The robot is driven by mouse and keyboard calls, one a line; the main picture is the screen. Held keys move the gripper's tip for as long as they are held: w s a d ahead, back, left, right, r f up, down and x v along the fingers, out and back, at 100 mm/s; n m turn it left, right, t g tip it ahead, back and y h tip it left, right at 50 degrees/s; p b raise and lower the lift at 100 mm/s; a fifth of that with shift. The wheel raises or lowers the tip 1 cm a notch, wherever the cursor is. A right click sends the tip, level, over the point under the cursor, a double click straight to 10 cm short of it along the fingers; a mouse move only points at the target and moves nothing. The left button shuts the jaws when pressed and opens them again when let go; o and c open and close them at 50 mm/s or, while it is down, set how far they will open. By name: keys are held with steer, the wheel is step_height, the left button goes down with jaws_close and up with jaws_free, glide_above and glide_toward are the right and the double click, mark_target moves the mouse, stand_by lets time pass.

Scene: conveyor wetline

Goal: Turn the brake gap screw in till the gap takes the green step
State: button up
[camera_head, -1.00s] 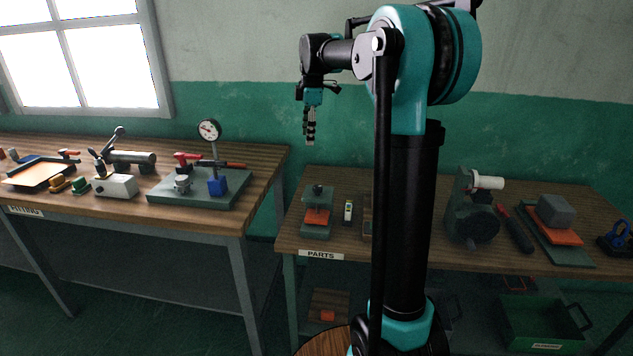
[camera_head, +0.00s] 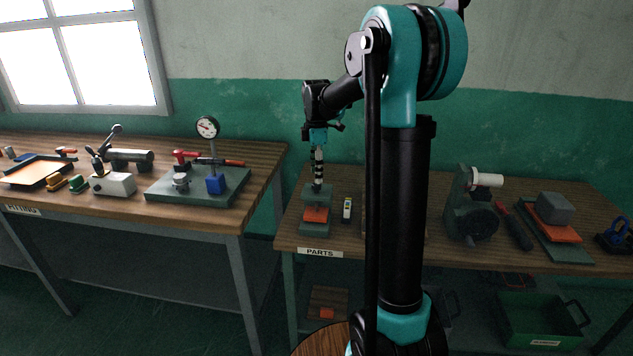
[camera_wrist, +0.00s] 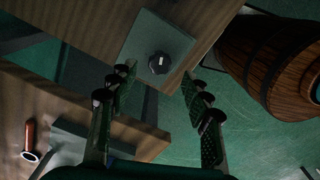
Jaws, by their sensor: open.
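The brake gap fixture (camera_head: 316,228) is a small grey-green frame with an orange block (camera_head: 316,214) in it, on the parts bench. In the wrist view, its dark round screw knob (camera_wrist: 159,63) with a white mark sits on the square grey top plate (camera_wrist: 172,38). My gripper (camera_head: 318,185) points down over the fixture; in the head view its fingers hide the knob. The wrist view shows my gripper (camera_wrist: 158,80) open, with the knob showing between and slightly beyond the fingertips. Contact cannot be told. A small gauge (camera_head: 347,208) lies right of the fixture; its green step is not distinguishable.
The parts bench (camera_head: 285,240) also carries a dark machine (camera_head: 470,215) and a grey block (camera_head: 554,208) on an orange piece. The left bench (camera_head: 120,210) holds a dial indicator (camera_head: 208,128) and other tools. A wooden barrel (camera_wrist: 275,60) shows in the wrist view.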

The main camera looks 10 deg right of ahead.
mark_target(316, 188)
steer(key=shift+f, duration=2)
jaws_close()
steer(key=shift+m, duration=0.3)
